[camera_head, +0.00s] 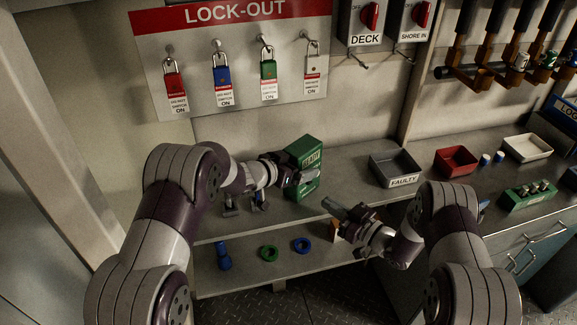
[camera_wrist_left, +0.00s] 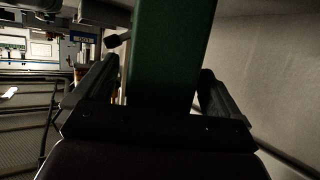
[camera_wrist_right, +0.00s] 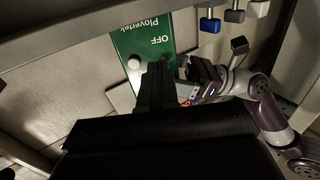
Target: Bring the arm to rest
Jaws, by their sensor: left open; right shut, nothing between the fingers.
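A lower shelf (camera_head: 285,265) holds a blue piece (camera_head: 224,256), a green ring (camera_head: 268,253) and a blue ring (camera_head: 302,245). A grey FAULTY tray (camera_head: 395,167), red tray (camera_head: 456,161) and white tray (camera_head: 527,148) stand at right. Padlocks hang on the LOCK-OUT board (camera_head: 190,90).

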